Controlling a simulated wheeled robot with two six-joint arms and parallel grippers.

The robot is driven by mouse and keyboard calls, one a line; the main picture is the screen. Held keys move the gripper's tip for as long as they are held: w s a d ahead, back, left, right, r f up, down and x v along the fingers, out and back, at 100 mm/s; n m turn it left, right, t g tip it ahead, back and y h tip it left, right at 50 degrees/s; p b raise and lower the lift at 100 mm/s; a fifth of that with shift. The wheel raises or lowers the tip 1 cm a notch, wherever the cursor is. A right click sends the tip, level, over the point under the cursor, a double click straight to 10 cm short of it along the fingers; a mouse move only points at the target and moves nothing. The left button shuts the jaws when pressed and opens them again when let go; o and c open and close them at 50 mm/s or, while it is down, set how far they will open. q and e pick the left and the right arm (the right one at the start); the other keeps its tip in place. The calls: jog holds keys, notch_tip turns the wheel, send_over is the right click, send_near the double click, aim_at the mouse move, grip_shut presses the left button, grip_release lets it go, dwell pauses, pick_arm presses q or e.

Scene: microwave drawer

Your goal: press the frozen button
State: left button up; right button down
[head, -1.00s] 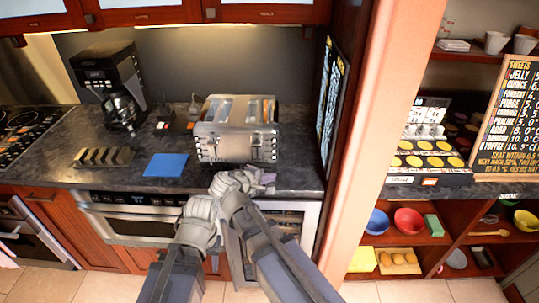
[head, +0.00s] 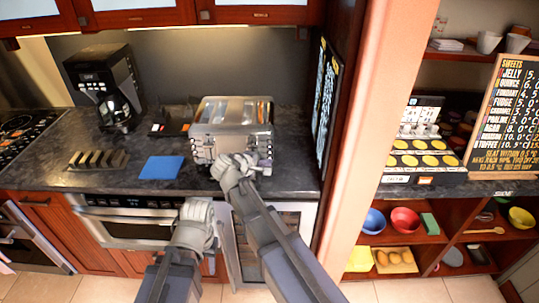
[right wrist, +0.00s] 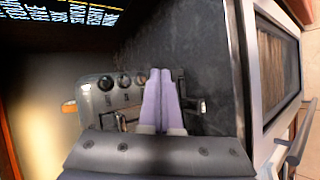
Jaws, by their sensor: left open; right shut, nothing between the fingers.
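The toaster (head: 230,113) is a silver multi-slot toaster on the dark counter in the head view. Its control panel (right wrist: 100,96) shows in the right wrist view with a row of dark round buttons (right wrist: 124,80). The labels are too small to read, so I cannot tell which button is the frozen one. My right gripper (right wrist: 160,73) is shut and empty, its fingertips over the panel just right of the visible buttons; contact is unclear. In the head view my right gripper (head: 236,163) is at the toaster's front. My left gripper (head: 197,212) is open, low before the counter, away from the toaster.
A blue mat (head: 163,168) and a dark slotted rack (head: 98,159) lie left of the toaster. A coffee maker (head: 105,90) stands behind them. A pink-orange pillar (head: 359,140) stands to the right. A drawer appliance (head: 130,226) is under the counter.

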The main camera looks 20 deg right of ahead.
jog(key=shift+w+d, duration=0.2)
jog(key=shift+w, duration=0.45)
jog(key=shift+w, duration=0.1)
dwell(1.5)
jog(key=shift+w+d, duration=0.15)
jog(key=shift+w, duration=0.15)
jog(key=shift+w+d, duration=0.1)
jog(key=shift+w, duration=0.3)
dwell(0.6)
dwell(0.4)
jog(key=shift+s+a, duration=0.25)
jog(key=shift+s, duration=0.6)
jog(key=s, duration=0.2)
jog(key=s+a, duration=0.1)
jog(key=s, duration=0.1)
jog(key=shift+s+a, duration=0.2)
jog(key=shift+s, duration=0.2)
